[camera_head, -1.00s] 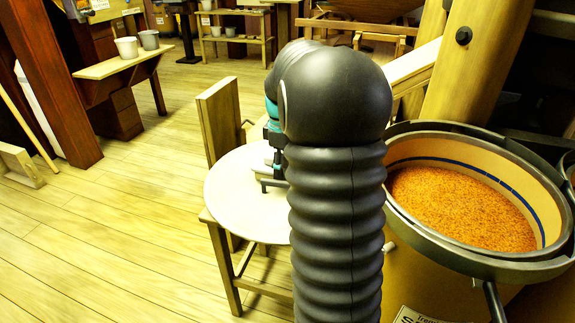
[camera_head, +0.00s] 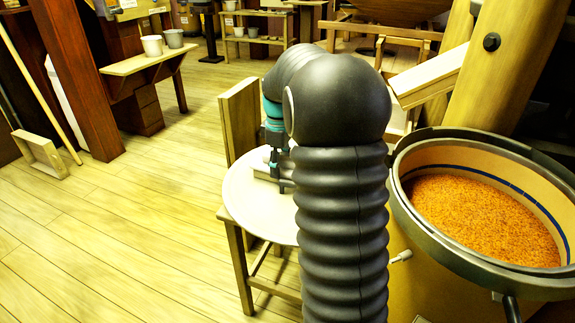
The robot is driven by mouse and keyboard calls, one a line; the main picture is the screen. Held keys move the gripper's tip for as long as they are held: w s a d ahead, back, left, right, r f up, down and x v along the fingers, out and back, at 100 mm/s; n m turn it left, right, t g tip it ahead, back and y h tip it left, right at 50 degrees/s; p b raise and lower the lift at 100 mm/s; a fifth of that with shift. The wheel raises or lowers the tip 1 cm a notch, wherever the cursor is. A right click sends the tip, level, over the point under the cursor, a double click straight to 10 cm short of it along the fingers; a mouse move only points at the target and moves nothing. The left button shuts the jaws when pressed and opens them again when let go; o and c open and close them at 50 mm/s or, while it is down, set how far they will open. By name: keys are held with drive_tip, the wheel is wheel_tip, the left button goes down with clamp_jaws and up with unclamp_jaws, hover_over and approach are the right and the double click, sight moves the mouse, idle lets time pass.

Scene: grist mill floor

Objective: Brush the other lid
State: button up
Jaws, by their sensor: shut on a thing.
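A round, pale, flat disc (camera_head: 250,207), which looks like a lid, lies level on a wooden stand (camera_head: 241,262) left of my arm. My gripper (camera_head: 277,172) points down over the disc's far part, half hidden behind my dark arm. It is shut on a pale block-like thing, probably the brush (camera_head: 262,171), low over the disc. I cannot tell whether it touches the disc. No second lid can be made out for certain.
An open drum (camera_head: 413,252) of orange grain (camera_head: 485,215) stands close on the right, with a thick dark rim. An upright board (camera_head: 239,118) rises behind the disc. A shelf with two pots (camera_head: 152,46) is at the back left.

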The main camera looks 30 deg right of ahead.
drive_tip(key=shift+w+a, duration=0.3)
drive_tip(key=shift+a, duration=0.05)
drive_tip(key=shift+w+d, duration=0.35)
drive_tip(key=shift+d, duration=0.1)
drive_tip(key=shift+s+d+f, duration=0.1)
drive_tip(key=shift+s+d, duration=4.75)
drive_tip(key=shift+d, duration=0.2)
drive_tip(key=shift+w+a+r, duration=0.2)
drive_tip(key=shift+w+a, duration=1.1)
drive_tip(key=shift+w+a+f, duration=0.15)
drive_tip(key=shift+w+a, duration=1.05)
drive_tip(key=shift+a, duration=0.1)
drive_tip(key=shift+w+a, duration=1.55)
drive_tip(key=shift+a, duration=0.05)
drive_tip(key=shift+w+a+f, duration=0.1)
drive_tip(key=shift+w+a, duration=0.7)
drive_tip(key=shift+a, duration=0.1)
